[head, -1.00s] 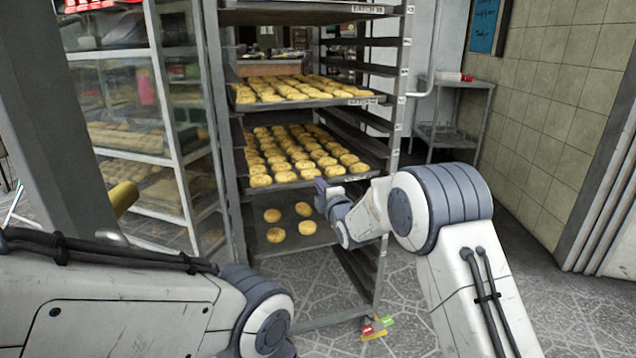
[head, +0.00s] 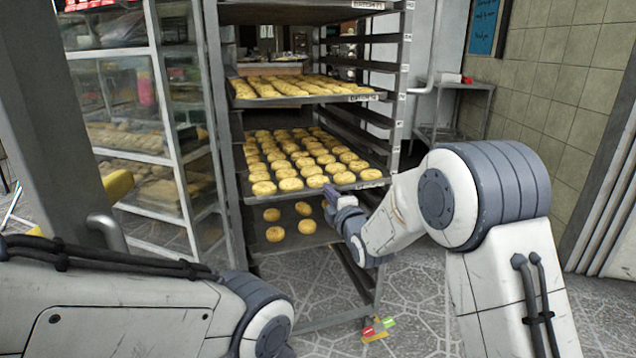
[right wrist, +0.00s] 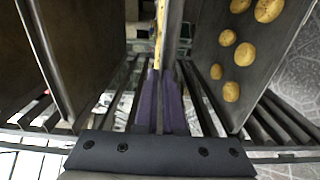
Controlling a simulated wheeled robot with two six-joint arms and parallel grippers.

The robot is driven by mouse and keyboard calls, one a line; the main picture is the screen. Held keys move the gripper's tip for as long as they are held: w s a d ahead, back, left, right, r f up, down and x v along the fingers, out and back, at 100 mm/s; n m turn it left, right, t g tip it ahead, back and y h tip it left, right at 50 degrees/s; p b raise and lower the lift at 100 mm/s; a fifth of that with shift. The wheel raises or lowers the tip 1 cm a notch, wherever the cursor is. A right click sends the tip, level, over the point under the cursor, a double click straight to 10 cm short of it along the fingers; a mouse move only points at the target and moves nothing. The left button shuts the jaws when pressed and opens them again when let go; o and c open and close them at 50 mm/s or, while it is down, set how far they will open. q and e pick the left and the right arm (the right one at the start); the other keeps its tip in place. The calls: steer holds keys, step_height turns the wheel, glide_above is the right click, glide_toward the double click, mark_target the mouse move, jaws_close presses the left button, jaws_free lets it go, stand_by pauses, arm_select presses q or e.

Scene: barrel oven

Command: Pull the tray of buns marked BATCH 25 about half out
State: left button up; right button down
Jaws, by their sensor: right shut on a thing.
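A tray of many round buns (head: 340,187) sits in the middle of the rack, its front edge standing out past the rack's front posts. A small label (head: 369,184) is on that edge at the right, too small to read surely. My right gripper (head: 331,194) is shut on this tray's front edge, right of its middle. In the right wrist view the purple fingers (right wrist: 160,78) close on the tray, seen edge-on with a strip of buns (right wrist: 160,25). My left arm shows at the lower left, but its gripper is out of view.
The rack (head: 397,110) holds a tray of long buns (head: 300,96) above and a tray with a few round buns (head: 290,240) below. A glass display case (head: 165,120) stands close on the left. A small metal side table (head: 450,131) is behind right.

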steer(key=b+v, duration=0.9)
steer(key=v, duration=1.1)
steer(key=shift+b, duration=0.3)
steer(key=c, duration=1)
jaws_free()
steer(key=shift+a+r, duration=0.1)
steer(key=shift+a, duration=0.05)
steer(key=shift+o, duration=0.2)
